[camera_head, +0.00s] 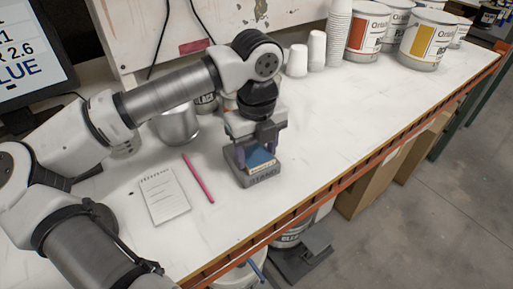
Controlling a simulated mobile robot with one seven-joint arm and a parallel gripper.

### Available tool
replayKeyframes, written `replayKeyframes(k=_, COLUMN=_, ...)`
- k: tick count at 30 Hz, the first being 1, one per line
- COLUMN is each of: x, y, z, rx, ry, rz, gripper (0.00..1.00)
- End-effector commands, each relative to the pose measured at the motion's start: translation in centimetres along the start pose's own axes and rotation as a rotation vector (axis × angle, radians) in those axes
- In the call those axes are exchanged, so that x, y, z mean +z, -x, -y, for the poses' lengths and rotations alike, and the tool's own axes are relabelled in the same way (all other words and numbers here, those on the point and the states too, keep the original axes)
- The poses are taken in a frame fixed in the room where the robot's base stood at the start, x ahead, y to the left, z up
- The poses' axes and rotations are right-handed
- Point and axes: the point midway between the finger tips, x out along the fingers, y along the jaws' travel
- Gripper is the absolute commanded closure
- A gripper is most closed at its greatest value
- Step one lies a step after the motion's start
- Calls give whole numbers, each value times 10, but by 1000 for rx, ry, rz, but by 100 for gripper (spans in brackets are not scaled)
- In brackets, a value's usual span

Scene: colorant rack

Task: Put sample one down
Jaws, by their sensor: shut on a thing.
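My gripper (263,145) points straight down over the worktop, near its front edge. Its two fingers are shut on a small blue-topped piece with a pale lower edge, which I take to be sample one (262,160). The piece is at a grey block-like holder (264,181) with lettering on its front. The holder sits on the white worktop. I cannot tell whether the piece rests on the holder or hangs just above it. The fingers and gripper body hide part of the piece.
Left of the holder lie a pink pen (198,179) and a notepad (163,194). A metal pot (177,126) stands behind my arm. Paper cups (316,50) and paint cans (426,40) stand at the back right. The worktop (345,115) right of the holder is clear.

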Motion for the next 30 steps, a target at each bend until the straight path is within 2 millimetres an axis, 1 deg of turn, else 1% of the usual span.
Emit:
replayKeyframes(k=7, x=0, y=-5, z=0, rx=0, ry=1, rz=0, gripper=65)
replayKeyframes(k=8, x=0, y=-3, z=0, rx=0, ry=0, rz=0, gripper=39)
replayKeyframes(k=12, x=0, y=-2, z=0, rx=0, ry=0, rz=0, gripper=21)
replayKeyframes(k=20, x=0, y=-2, z=0, rx=0, ry=0, rz=0, gripper=21)
replayKeyframes(k=25, x=1, y=6, z=0, rx=0, ry=2, rz=2, gripper=21)
replayKeyframes(k=29, x=1, y=29, z=0, rx=1, ry=3, rz=5, gripper=21)
replayKeyframes(k=30, x=1, y=38, z=0, rx=0, ry=4, rz=6, gripper=21)
